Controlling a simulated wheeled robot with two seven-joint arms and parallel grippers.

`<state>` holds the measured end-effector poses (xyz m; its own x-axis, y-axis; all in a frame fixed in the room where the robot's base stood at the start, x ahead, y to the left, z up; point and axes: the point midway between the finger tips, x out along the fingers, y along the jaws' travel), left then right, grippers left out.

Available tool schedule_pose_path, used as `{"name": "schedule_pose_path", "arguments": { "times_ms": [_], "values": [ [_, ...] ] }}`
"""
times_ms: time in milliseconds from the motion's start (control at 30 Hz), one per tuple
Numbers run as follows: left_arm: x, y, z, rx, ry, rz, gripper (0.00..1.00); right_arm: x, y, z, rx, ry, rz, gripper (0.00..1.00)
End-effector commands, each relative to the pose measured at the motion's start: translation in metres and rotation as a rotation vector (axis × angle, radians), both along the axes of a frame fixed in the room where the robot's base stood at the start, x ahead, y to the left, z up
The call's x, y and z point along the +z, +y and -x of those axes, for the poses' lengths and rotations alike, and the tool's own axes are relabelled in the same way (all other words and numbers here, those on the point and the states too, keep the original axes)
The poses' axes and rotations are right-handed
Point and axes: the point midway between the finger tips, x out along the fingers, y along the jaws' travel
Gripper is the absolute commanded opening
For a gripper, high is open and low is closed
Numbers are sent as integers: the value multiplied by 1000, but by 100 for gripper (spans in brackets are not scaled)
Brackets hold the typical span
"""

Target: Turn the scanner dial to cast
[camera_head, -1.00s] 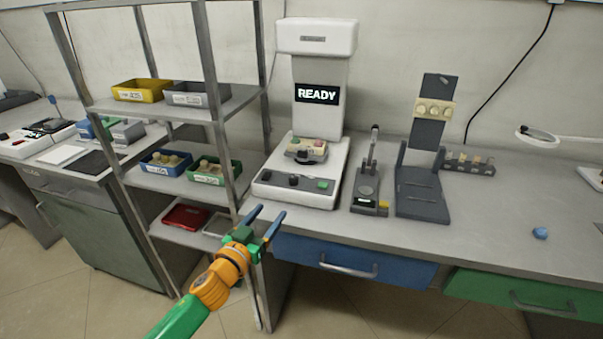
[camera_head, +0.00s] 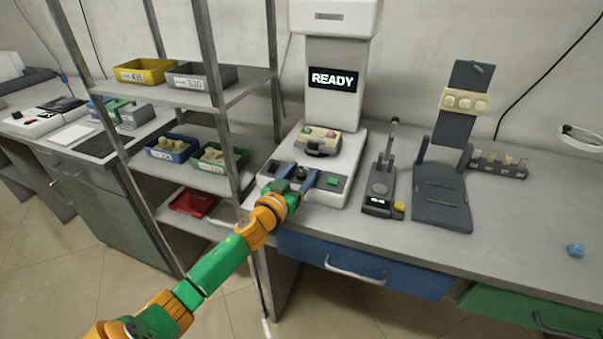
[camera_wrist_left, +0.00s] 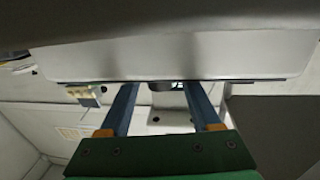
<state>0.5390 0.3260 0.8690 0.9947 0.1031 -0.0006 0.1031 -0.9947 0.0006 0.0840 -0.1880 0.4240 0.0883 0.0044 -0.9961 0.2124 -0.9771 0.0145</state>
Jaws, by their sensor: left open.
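The white scanner (camera_head: 350,150) stands on the bench, and its screen (camera_head: 333,79) reads READY. Its sloped front panel holds a dark dial (camera_head: 301,172), a dark knob (camera_head: 272,167) to its left and a green button (camera_head: 333,181) to its right. My left gripper (camera_head: 298,175) is open at the front panel, with its blue fingers on either side of the dial. I cannot tell whether they touch it. The dial's setting and labels are unreadable. In the left wrist view the open fingers (camera_wrist_left: 165,95) point toward a white surface, with a dark part between them. My right gripper is not in view.
A tray with several pieces (camera_head: 322,141) sits on the scanner. A shelf rack (camera_head: 205,95) with bins stands close to the left. A dark press-like device (camera_head: 380,185) and a dark stand (camera_head: 440,195) are to the right. A blue drawer (camera_head: 365,262) lies below.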

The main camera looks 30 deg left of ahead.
Motion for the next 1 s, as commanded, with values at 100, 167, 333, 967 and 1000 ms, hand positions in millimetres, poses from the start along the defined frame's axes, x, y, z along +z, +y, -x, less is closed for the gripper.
{"name": "schedule_pose_path", "arguments": {
  "times_ms": [100, 167, 333, 967, 1000],
  "values": [
    [0, 0, 0, 0, 0, 0, 64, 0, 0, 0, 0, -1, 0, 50],
    [0, 0, 0, 0, 0, 0, 64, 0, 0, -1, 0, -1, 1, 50],
    [0, 0, 0, 0, 0, 0, 26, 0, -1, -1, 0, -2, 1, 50],
    [0, 0, 0, 149, -1, -1, 0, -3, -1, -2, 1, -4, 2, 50],
    [0, 0, 0, 149, -1, -1, 0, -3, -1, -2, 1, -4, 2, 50]
  ]
}}
